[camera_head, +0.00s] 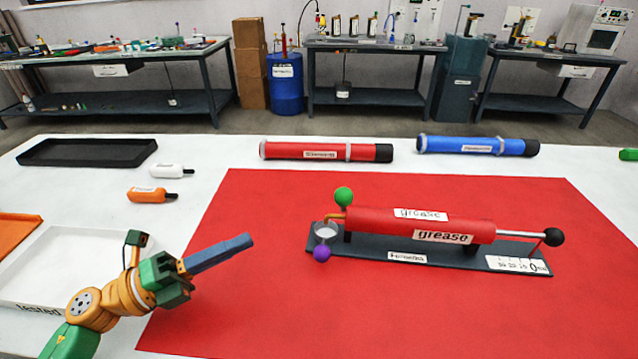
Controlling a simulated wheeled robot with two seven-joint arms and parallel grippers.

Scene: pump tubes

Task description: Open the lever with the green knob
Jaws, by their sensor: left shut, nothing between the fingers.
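The green knob (344,196) stands at the upper left end of the red grease pump (415,226), beside an orange elbow piece. A purple knob (322,253) sits just below it, near a round white cup-like part (325,231). The pump lies on a dark base plate (400,256) on a red mat (265,300). My right gripper is not seen.
A red tube (330,152) and a blue tube (480,146) lie behind the mat. A black tray (85,153), a white bottle (170,171) and an orange bottle (150,195) are at the left. A white tray (60,250) is near my left arm. The mat's front is clear.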

